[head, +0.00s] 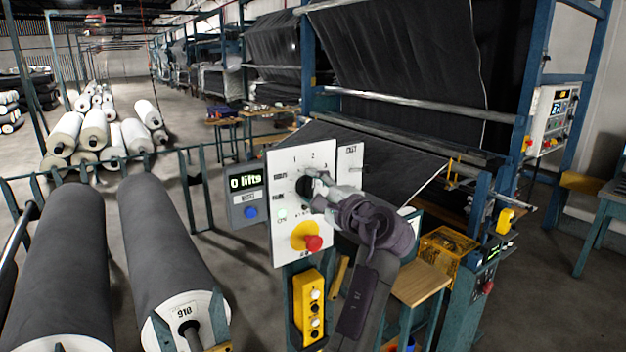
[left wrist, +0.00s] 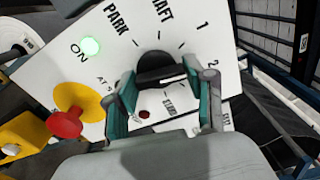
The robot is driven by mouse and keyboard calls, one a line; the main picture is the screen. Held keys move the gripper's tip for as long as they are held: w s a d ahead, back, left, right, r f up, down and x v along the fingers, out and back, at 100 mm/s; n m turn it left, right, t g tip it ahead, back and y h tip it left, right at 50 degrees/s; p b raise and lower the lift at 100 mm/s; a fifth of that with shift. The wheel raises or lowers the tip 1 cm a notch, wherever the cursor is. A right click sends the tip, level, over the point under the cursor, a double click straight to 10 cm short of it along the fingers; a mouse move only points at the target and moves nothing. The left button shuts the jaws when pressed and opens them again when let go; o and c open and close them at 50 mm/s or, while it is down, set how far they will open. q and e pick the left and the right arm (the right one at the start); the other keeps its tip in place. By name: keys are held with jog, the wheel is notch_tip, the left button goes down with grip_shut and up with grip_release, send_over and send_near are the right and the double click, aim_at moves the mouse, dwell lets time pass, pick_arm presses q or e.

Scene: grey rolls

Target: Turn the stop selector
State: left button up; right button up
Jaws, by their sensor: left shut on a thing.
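The selector is a black round knob (head: 304,186) on a white panel (head: 285,165) in the head view. It also shows in the left wrist view (left wrist: 155,66), ringed by tick marks and labels such as PARK, 1 and 2. My left gripper (head: 317,193) is at the knob's front, shut on it. In the left wrist view its two green-padded fingers (left wrist: 170,84) stand on either side of the knob. The fingers hide part of the dial, and I cannot tell where the knob points. My right gripper is not in view.
A red button (head: 314,243) on a yellow plate sits below the knob. A green lamp (left wrist: 90,46) marked ON is lit. A grey counter box (head: 246,182) reading "0 lifts" adjoins the panel. A yellow button box (head: 308,305) hangs below. Large grey rolls (head: 160,235) lie left.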

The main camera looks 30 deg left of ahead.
pick_arm(q)
jog(key=shift+r+m+p, duration=0.15)
jog(key=shift+m+p, duration=0.15)
jog(key=shift+m, duration=0.6)
jog(key=o, duration=1.2)
jog(key=shift+w, duration=0.1)
jog(key=shift+c, duration=0.2)
jog(key=shift+d, duration=0.15)
jog(key=v, duration=0.7)
